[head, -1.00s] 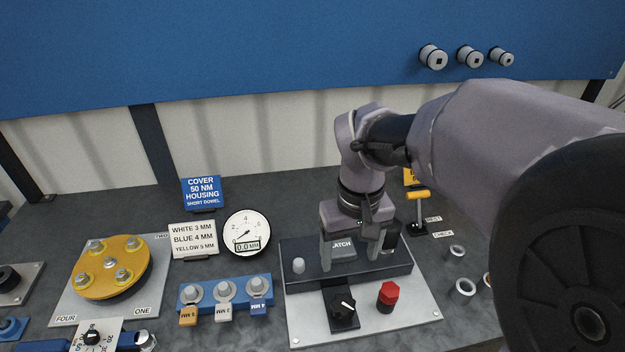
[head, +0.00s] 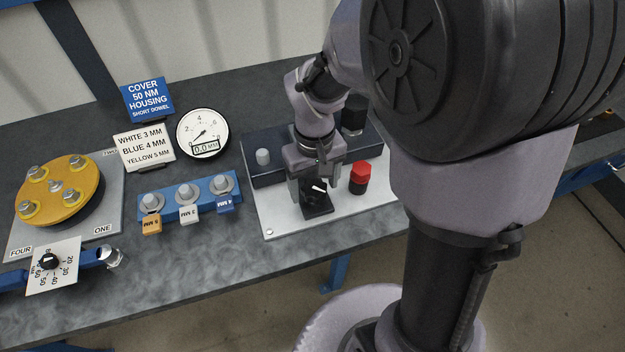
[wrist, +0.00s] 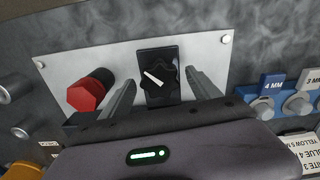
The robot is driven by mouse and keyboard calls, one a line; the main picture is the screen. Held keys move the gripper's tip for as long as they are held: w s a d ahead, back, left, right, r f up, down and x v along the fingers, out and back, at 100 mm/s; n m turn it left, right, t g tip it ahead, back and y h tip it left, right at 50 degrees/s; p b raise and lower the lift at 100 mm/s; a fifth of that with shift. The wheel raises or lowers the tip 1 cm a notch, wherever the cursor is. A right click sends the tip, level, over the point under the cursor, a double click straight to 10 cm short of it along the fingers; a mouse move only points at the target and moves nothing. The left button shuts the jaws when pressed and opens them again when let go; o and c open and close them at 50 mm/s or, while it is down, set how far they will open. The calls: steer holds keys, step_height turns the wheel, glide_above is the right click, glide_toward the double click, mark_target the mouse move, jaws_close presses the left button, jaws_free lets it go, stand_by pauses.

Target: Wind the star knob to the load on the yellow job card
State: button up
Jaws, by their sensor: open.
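The star knob (head: 319,187) is black with a white pointer and sits on a dark block on the light plate. It also shows in the wrist view (wrist: 161,79), its pointer aimed up and left. My gripper (head: 315,183) is at the knob, pointing down. In the wrist view my gripper (wrist: 161,77) is open, with one finger on each side of the knob and a visible gap to each. The yellow job card is not readable in any current view. A yellow-orange patch (wrist: 22,171) shows at the wrist view's lower left; I cannot tell what it is.
A red hexagonal knob (head: 360,172) stands close beside my gripper. The dark raised block (head: 262,172) lies behind. A dial gauge (head: 203,132) reads about zero. A blue rack (head: 175,202) with tagged parts stands to the left. The bench front is clear.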

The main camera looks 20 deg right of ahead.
mark_target(314, 187)
steer(key=c, duration=1.4)
steer(key=shift+o, duration=0.2)
steer(key=shift+m, duration=1.2)
steer(key=o, duration=1.4)
steer(key=shift+c, duration=0.2)
step_height(314, 187, up, 18)
steer(key=p, duration=0.8)
steer(key=shift+f, duration=0.25)
